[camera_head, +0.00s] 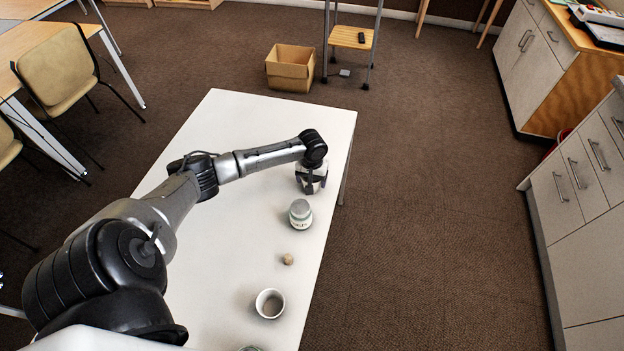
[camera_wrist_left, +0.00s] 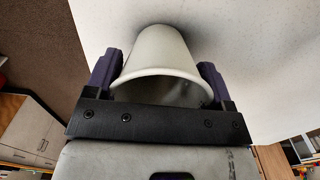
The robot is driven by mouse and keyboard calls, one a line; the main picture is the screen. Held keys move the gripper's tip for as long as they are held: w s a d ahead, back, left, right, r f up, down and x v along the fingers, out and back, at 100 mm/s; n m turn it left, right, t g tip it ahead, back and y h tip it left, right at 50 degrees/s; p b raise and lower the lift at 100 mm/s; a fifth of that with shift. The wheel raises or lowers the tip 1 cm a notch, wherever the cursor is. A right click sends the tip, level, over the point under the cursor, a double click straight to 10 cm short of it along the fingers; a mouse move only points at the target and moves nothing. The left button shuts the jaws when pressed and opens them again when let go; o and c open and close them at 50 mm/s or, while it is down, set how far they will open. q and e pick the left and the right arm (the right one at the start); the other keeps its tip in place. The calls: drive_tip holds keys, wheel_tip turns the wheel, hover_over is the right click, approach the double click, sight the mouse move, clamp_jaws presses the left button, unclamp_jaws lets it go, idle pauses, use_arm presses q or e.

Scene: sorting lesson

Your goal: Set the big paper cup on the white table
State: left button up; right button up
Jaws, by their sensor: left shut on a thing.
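The big paper cup (camera_wrist_left: 158,55) is white and tapered, with its wide rim toward the wrist camera and its narrow base toward the white table. My left gripper (camera_head: 312,184) is shut on it, with dark fingers on both sides of the rim in the left wrist view (camera_wrist_left: 158,75). The cup is over the far right part of the white table (camera_head: 238,112). A dark shadow lies close to its base; I cannot tell whether the base touches the tabletop. In the head view the gripper hides most of the cup. My right gripper is in neither view.
A grey-lidded jar (camera_head: 300,213) stands just in front of the gripper. Nearer are a small tan ball-like thing (camera_head: 287,259) and a smaller white cup (camera_head: 269,303). The table's right edge is close. A cardboard box (camera_head: 290,68) sits on the floor beyond.

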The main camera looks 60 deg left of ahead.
use_arm(q)
drive_tip(key=shift+f, duration=0.1)
drive_tip(key=o, duration=0.9)
drive_tip(key=shift+c, duration=0.2)
drive_tip(key=shift+r, duration=0.2)
wheel_tip(320, 180, up, 12)
drive_tip(key=p, duration=0.3)
